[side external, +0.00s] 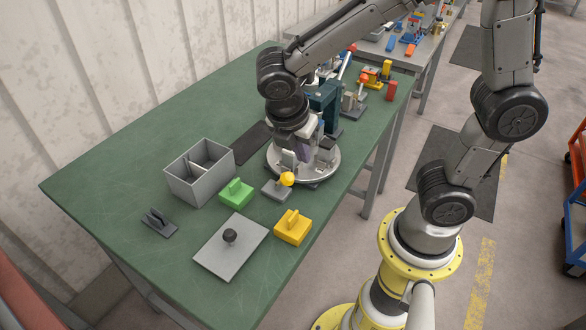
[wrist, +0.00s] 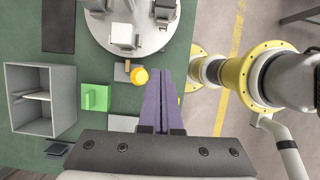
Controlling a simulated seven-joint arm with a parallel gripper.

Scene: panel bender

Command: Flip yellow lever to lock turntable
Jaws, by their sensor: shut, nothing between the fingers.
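The yellow lever shows its round yellow knob (side external: 287,179) above a small grey base (side external: 273,190), beside the near edge of the turntable. In the wrist view the knob (wrist: 140,76) is just left of my fingertips. The turntable (side external: 331,166) is a round pale grey disc carrying blocks; part of it (wrist: 98,28) shows at the top of the wrist view. My gripper (wrist: 166,78) is shut and empty, its long purple-grey fingers together. In the side view my gripper (side external: 302,152) is over the turntable, partly hidden by my wrist. I cannot tell whether it touches the knob.
A grey divided box (side external: 199,178), a green block (side external: 236,194), a yellow block (side external: 293,228) and a grey plate with a black knob (side external: 231,246) lie around the lever. A dark handled piece (side external: 160,222) lies left. Fixtures (side external: 352,98) stand behind the turntable. Green table is free at far left.

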